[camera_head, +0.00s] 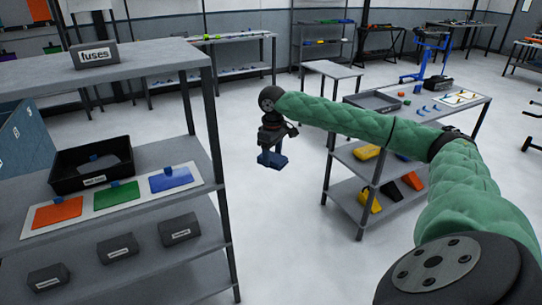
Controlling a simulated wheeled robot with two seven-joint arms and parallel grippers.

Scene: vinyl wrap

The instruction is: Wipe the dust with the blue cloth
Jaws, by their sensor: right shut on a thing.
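My right arm reaches in from the right, and its gripper (271,145) points down over the open floor between the left shelf and the right table. It is shut on a blue piece (272,160), which looks like the blue cloth and hangs below the fingers, clear of any surface. I cannot make out any dust at this size. My left gripper is not in view.
The left shelf (215,170) carries a fuses box (94,55), a black tray (62,181) and a white board with orange (58,213), green (117,195) and blue (170,180) panels. Dark boxes sit lower. The right table holds a grey tray (372,103) and small parts.

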